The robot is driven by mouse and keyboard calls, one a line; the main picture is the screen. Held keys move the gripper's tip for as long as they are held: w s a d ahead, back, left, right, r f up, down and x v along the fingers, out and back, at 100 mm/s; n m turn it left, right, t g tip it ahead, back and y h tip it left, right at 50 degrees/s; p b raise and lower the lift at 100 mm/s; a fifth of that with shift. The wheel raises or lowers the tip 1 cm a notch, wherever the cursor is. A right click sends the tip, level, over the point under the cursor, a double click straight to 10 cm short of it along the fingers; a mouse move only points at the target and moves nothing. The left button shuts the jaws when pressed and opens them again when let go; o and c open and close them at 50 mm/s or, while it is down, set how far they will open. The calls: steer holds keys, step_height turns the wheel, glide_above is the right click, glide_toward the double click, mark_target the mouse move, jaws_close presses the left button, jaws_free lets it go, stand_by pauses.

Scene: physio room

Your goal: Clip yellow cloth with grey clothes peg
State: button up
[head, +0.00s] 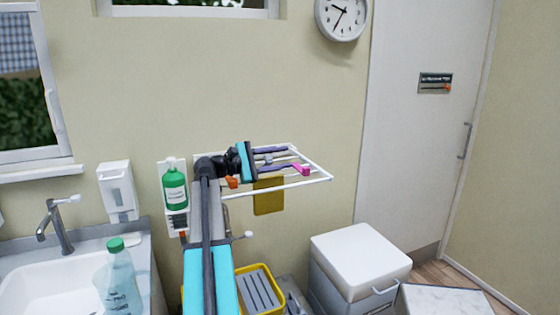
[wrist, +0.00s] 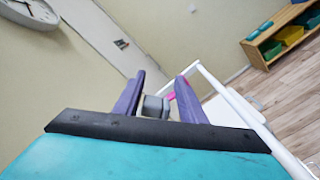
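The yellow cloth (head: 268,196) hangs down over the front rail of a white wall rack in the head view. My gripper (head: 276,159) is above the rack, just over and behind the top of the cloth, with its purple fingers pointing right. The grey clothes peg (head: 268,157) is between the fingers, and in the wrist view the grey peg (wrist: 155,105) sits between both purple fingers (wrist: 160,90). The gripper looks shut on it. The peg appears apart from the cloth. The cloth is not clearly seen in the wrist view.
A pink peg (head: 301,169) is on the rack (head: 318,181) right of my gripper, and an orange peg (head: 232,182) is at its left. A green bottle (head: 174,188) stands left of my arm. A yellow-rimmed bin (head: 258,288) and white-lidded box (head: 360,250) are below.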

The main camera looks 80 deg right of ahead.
steer(key=s+a+r+b, duration=0.1)
steer(key=s+a+r, duration=0.1)
steer(key=a, duration=0.5)
steer(key=s+a+r+b, duration=0.1)
steer(key=a+r+b, duration=0.1)
steer(key=a, duration=0.6)
steer(key=shift+s+a+r+b, duration=0.3)
steer(key=shift+s+r, duration=0.05)
steer(key=shift+r, duration=0.1)
stand_by(0.4)
steer(key=shift+c, duration=0.3)
